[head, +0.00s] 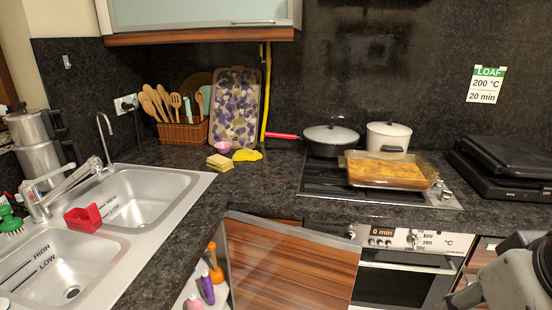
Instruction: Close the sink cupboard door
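The sink cupboard door (290,265) is a wood-grain panel with a pale edge, in the lower middle of the head view. It stands open, swung out from below the worktop. To its left the cupboard inside shows, with an orange-topped bottle (215,268) and a purple bottle (208,288) on a white surface. The lower part of the door is cut off by the picture's bottom edge. Part of my arm shows at the lower right, apart from the door. My gripper's fingers are not in view.
The steel sink (135,200) with a red holder (83,218) is at the left. The oven (400,278) is to the right of the door, below a hob with pots and a glass dish (390,172). The dark worktop (255,193) overhangs the door's top.

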